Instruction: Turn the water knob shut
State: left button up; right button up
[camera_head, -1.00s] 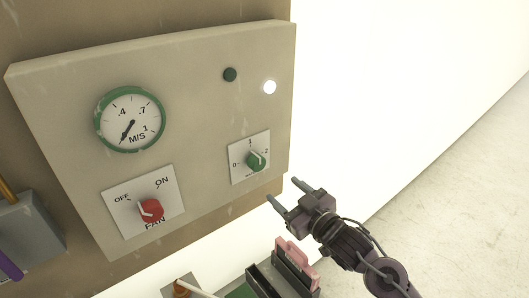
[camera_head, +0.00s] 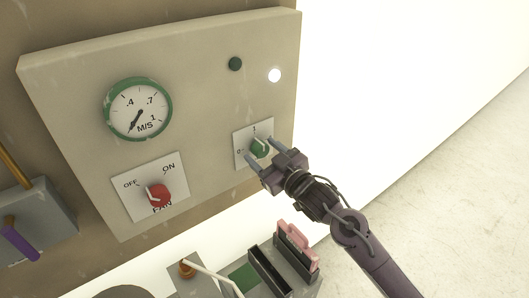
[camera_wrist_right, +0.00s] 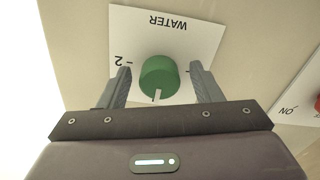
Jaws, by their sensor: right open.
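The water knob (camera_head: 260,146) is green with a white pointer line, on a white plate (camera_head: 240,137) at the lower right of the control panel. In the right wrist view the knob (camera_wrist_right: 159,74) shows upside down under the word WATER, its pointer towards the bottom of the picture, away from that word. The 2 mark is at its left. My right gripper (camera_head: 259,149) is open at the knob. In the wrist view its fingers (camera_wrist_right: 162,86) stand on either side of the knob, with gaps visible. My left gripper is not in view.
The panel (camera_head: 205,110) also carries a round gauge (camera_head: 138,109), a red fan knob (camera_head: 157,194), a dark green button (camera_head: 235,64) and a lit white lamp (camera_head: 274,75). Below stands a dark holder with a pink piece (camera_head: 297,244). A grey box (camera_head: 40,215) is at left.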

jog(key=c, duration=1)
jog(key=shift+f, duration=0.1)
jog(key=n+b, duration=0.3)
jog(key=n, duration=0.2)
jog(key=shift+w+d, duration=0.1)
jog(key=shift+d, duration=0.05)
jog(key=n+b, duration=0.3)
jog(key=n, duration=0.1)
jog(key=shift+n+b, duration=0.3)
jog(key=shift+n, duration=0.1)
jog(key=n+b, duration=0.4)
jog(key=shift+n, duration=0.3)
jog(key=n+b, duration=0.2)
jog(key=n, duration=0.1)
jog(key=shift+r+b, duration=0.35)
jog(key=shift+b, duration=0.05)
jog(key=shift+r+n, duration=0.1)
jog(key=shift+n, duration=0.2)
jog(key=shift+d+b, duration=0.1)
jog(key=shift+b, duration=0.2)
